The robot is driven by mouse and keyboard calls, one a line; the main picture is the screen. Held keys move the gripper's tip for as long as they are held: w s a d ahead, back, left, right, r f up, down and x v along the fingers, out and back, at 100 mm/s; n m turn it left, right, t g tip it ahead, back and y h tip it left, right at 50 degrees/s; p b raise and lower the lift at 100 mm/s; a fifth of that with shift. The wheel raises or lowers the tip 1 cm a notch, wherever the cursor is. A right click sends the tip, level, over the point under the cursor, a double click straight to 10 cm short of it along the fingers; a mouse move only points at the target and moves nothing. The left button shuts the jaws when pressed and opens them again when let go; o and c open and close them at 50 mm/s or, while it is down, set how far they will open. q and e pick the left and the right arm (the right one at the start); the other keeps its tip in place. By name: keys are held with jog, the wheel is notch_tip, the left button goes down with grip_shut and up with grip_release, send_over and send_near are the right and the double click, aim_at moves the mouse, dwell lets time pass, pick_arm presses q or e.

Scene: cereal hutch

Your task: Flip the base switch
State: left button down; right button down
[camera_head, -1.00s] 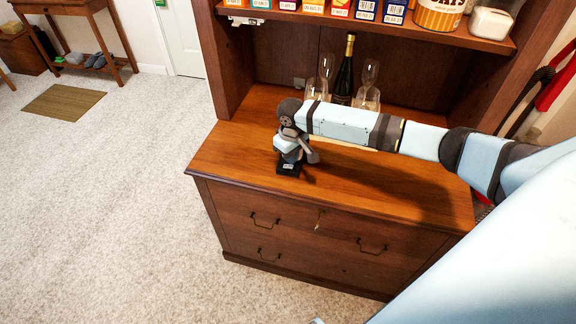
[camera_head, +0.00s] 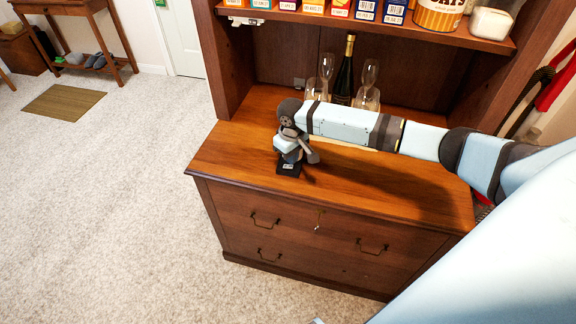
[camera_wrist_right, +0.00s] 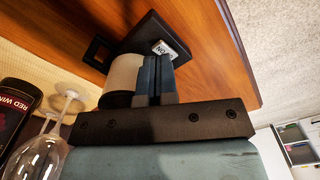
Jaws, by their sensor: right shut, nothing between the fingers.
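A small black base (camera_head: 288,170) stands on the wooden cabinet top near its front left. A cream cylinder with a dark end (camera_wrist_right: 122,78) is beside the fingers. In the head view my right wrist covers most of the device. My left gripper is not in view.
A dark wine bottle (camera_head: 344,70) and upturned glasses (camera_head: 368,90) stand behind my right arm. A shelf (camera_head: 400,30) with boxes and jars is above. The cabinet top (camera_head: 400,190) is clear at the front right. A key (camera_head: 318,222) hangs from the drawer front.

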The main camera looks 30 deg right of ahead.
aim_at(291, 167)
jog(key=shift+f, duration=1.25)
dwell(1.1)
notch_tip(291, 167, up, 3)
jog(key=p, duration=0.3)
jog(key=shift+f, duration=0.1)
notch_tip(291, 167, up, 2)
jog(key=p, duration=0.2)
jog(key=shift+p, duration=0.3)
notch_tip(291, 167, up, 2)
jog(key=p, duration=0.2)
jog(key=shift+r+p, duration=0.2)
jog(key=shift+p, duration=0.1)
jog(key=shift+f, duration=0.1)
jog(key=shift+a, duration=0.1)
